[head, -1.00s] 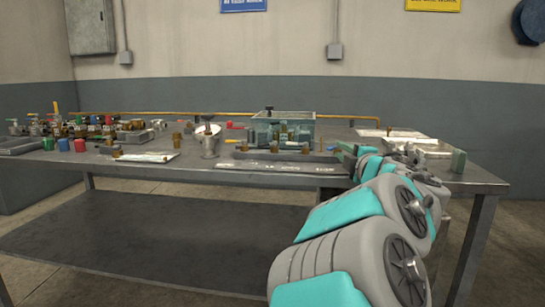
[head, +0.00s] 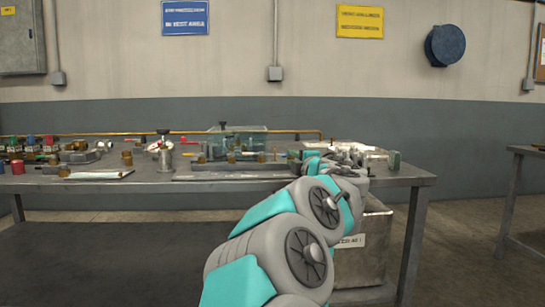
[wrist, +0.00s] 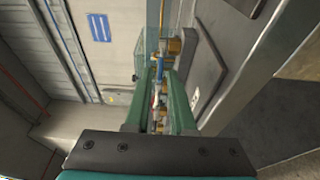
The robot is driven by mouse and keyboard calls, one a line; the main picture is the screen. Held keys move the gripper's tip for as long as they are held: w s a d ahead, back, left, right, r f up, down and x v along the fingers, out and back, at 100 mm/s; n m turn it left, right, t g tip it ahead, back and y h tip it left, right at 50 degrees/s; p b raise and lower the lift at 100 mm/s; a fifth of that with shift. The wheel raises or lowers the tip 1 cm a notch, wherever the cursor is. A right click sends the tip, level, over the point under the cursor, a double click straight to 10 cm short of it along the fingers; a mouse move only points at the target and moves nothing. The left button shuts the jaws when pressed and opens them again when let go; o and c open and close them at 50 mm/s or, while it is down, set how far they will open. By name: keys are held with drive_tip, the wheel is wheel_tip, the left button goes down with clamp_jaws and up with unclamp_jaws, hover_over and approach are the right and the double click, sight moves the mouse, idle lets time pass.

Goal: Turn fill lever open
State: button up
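My gripper shows in the wrist view (wrist: 156,78) with its two green fingers apart and a gap between them. Small brass and blue fittings (wrist: 160,68) show beyond and between the fingers; I cannot tell whether either finger touches them. In the head view, a clear tank (head: 235,141) stands on the workbench with brass fittings in front of it. A small red handle (head: 188,141) shows to its left. I cannot tell which part is the fill lever. My arm reaches over the bench's front edge, and my gripper is small and partly hidden there.
The metal workbench (head: 415,176) carries a metal cup (head: 165,157), a white sheet (head: 97,175) and several coloured parts at left. A grey box (head: 365,250) is below. Open floor lies right.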

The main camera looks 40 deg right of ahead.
sight(282, 162)
drive_tip(key=shift+w, duration=0.15)
drive_tip(key=shift+w, duration=0.5)
drive_tip(key=x, duration=0.6)
drive_tip(key=shift+w+d, duration=0.15)
drive_tip(key=shift+w, duration=0.2)
clamp_jaws()
